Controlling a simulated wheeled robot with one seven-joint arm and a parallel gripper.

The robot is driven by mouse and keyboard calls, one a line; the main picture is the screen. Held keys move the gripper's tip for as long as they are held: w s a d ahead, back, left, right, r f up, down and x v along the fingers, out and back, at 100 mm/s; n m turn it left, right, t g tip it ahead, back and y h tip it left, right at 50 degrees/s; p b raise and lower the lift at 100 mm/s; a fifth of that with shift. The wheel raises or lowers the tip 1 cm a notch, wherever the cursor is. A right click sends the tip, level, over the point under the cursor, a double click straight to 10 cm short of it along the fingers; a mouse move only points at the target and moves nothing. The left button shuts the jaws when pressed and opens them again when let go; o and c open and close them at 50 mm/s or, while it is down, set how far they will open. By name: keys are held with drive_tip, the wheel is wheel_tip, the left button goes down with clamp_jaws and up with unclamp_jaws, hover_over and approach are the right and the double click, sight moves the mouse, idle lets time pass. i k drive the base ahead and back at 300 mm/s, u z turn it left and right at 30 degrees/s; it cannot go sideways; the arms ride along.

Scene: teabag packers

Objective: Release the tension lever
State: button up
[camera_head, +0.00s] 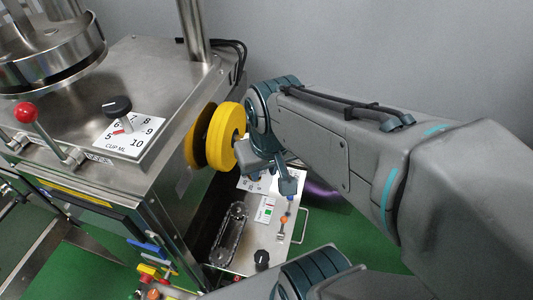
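Which part is the tension lever is not clear in this view. A red-knobbed lever (40,130) stands tilted on the front left edge of the steel machine's top (150,65). Two blue handles (150,250) show low at the front of the machine. My gripper (272,172) is at the machine's right side, just right of a yellow wheel (226,136) and above a lower control panel (268,235). My arm hides part of the gripper, and its opening is unclear. I see nothing held in it.
A black dial (117,106) on a numbered plate sits on the machine's top. The lower panel carries an orange knob (284,219), a black knob (261,257) and a chain (231,233). Red and yellow parts (150,272) crowd the bottom. Green floor (345,225) lies open at right.

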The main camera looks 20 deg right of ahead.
sight(284, 219)
drive_tip(key=u, duration=1.15)
drive_tip(key=k, duration=1.35)
drive_tip(key=z, duration=0.9)
drive_tip(key=i, duration=1)
drive_tip(key=z, duration=0.05)
